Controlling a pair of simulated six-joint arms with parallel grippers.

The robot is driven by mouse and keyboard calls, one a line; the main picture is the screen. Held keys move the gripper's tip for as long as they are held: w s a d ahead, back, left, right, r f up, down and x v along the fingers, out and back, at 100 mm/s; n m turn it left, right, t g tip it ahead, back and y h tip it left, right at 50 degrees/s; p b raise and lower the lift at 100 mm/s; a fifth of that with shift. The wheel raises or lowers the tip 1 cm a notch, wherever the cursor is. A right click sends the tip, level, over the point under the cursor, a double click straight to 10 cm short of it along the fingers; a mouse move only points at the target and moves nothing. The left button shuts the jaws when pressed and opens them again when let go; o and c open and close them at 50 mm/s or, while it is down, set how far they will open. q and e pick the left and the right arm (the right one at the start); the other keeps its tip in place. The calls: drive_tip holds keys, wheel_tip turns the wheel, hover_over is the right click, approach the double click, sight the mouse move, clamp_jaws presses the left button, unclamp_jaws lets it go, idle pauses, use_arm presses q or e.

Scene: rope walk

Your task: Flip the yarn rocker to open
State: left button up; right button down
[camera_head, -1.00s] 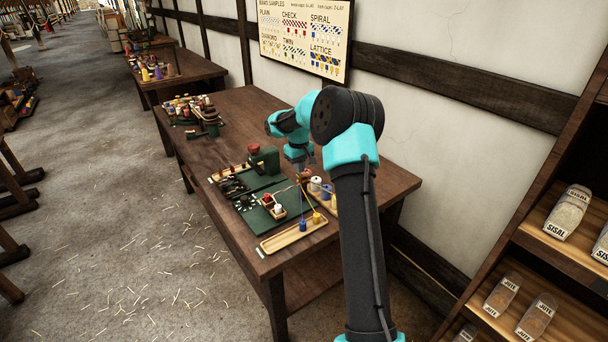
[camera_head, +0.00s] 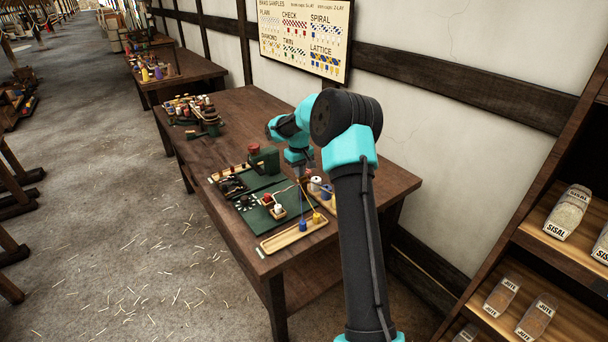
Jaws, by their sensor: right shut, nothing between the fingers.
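A dark green braiding board (camera_head: 247,218) lies on the near part of the wooden table. Small wooden holders with a red spool (camera_head: 267,199) and a white spool (camera_head: 278,208) sit on it. I cannot pick out the yarn rocker for certain at this size. My right gripper (camera_head: 299,179) points down over the board's right edge, shut and empty, close to where the strands meet. It hides what is right under it. My left gripper is out of view.
A green upright block (camera_head: 266,160) with a red-topped part (camera_head: 253,149) stands behind the board. A light wooden tray (camera_head: 292,235) lies in front. White and blue spools (camera_head: 316,184) stand right of the gripper. The table's far middle (camera_head: 240,115) is clear.

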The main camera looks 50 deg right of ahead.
drive_tip(key=shift+f, duration=0.15)
drive_tip(key=shift+r, duration=4)
